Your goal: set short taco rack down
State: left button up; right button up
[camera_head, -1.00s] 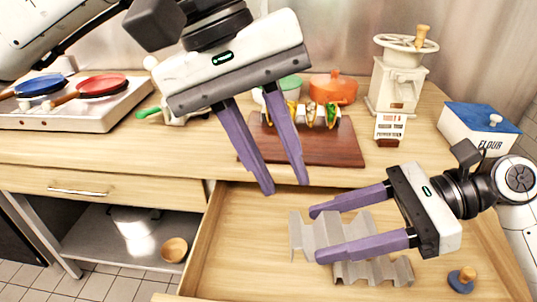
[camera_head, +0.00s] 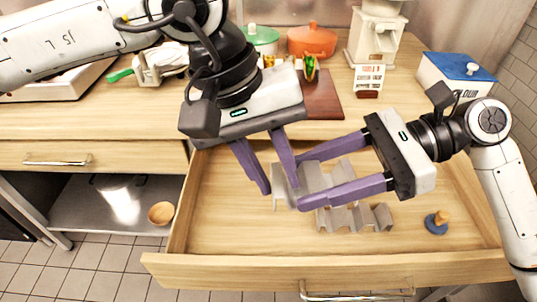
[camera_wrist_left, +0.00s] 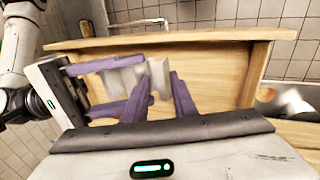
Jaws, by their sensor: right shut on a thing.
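A grey zigzag taco rack (camera_head: 313,178) is between the spread purple fingers of my right gripper (camera_head: 299,182), over the open drawer (camera_head: 220,225). A second grey zigzag piece (camera_head: 357,218) shows just below it; I cannot tell whether they are separate racks. My left gripper (camera_head: 280,190) is open, pointing down at the rack's left end. In the left wrist view its two fingers (camera_wrist_left: 160,90) stand apart, with a grey rack plate (camera_wrist_left: 160,75) seen between them. Fingers and arms partly hide the rack.
A small blue-based knobbed object (camera_head: 437,222) lies in the drawer at right. Behind, on the counter, are a dark red board (camera_head: 325,98), an orange pot (camera_head: 312,40), a white grinder (camera_head: 375,35) and a flour box (camera_head: 458,75). The drawer's left floor is clear.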

pick_arm(q)
jog(key=shift+d+f, duration=0.1)
jog(key=shift+f, duration=0.05)
pick_arm(e)
jog(key=shift+r, duration=0.15)
pick_arm(q)
jog(key=shift+c, duration=0.5)
pick_arm(e)
jog(key=shift+a, duration=0.1)
pick_arm(q)
grip_shut()
pick_arm(e)
jog(key=o, duration=1.1)
jog(key=shift+o, duration=0.3)
